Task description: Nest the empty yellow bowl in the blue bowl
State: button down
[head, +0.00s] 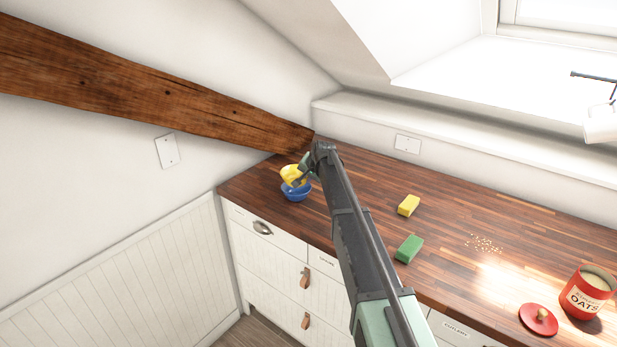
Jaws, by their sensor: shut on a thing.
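The yellow bowl (291,174) is at the left end of the wooden counter, held tilted in my gripper (302,176). The blue bowl (296,192) stands on the counter directly below it in the picture. The yellow bowl overlaps the blue bowl's far rim in this view. I cannot tell whether the two bowls touch or how much height is between them. My gripper is shut on the yellow bowl at its right side; the fingertips are small and partly hidden by my arm.
A yellow sponge (408,205) and a green block (408,248) lie to the right on the counter (455,210). Crumbs (484,244), a red lid (538,319) and a red oats canister (587,292) are farther right. A wooden beam (170,95) slopes down close to the bowls.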

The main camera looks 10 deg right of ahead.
jog(key=shift+f+b, duration=1.75)
dwell(0.8)
jog(key=c, duration=1.2)
grip_release()
jog(key=w+p+v, duration=0.1)
jog(key=p+v, duration=0.4)
jog(key=r+p+v, duration=0.1)
jog(key=p+v, duration=0.4)
jog(key=w+a+r+p+v, duration=0.1)
jog(key=p+v, duration=0.4)
jog(key=v, duration=0.1)
jog(key=shift+w+f, duration=0.1)
jog(key=shift+w, duration=0.25)
